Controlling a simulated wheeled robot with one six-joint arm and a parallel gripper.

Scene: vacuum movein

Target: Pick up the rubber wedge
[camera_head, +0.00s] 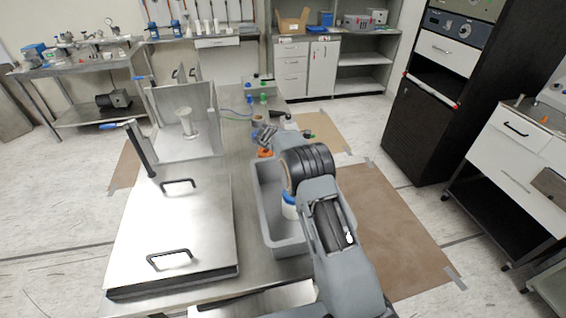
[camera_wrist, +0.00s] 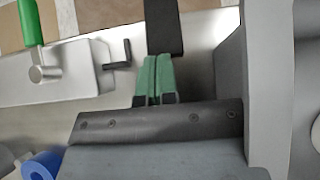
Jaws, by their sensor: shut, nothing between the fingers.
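A dark, flat-sided block (camera_wrist: 164,25), which looks like the rubber wedge, lies on the metal bench just beyond my fingertips in the wrist view. In the head view a small dark shape (camera_head: 279,118) near the bench's far right is probably the same wedge. My gripper (camera_wrist: 157,78) has green fingertips pressed together, with nothing between them. The tips overlap the wedge's near end in the picture; I cannot tell whether they touch it. In the head view my gripper (camera_head: 264,134) is small and partly hidden by my arm.
A grey bin (camera_head: 268,205) holding a blue-and-white item stands under my arm. A silver block with a green-handled valve (camera_wrist: 32,25) and a black L-shaped piece (camera_wrist: 118,58) lie left of my fingers. A large lidded metal box (camera_head: 172,235) fills the bench's left.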

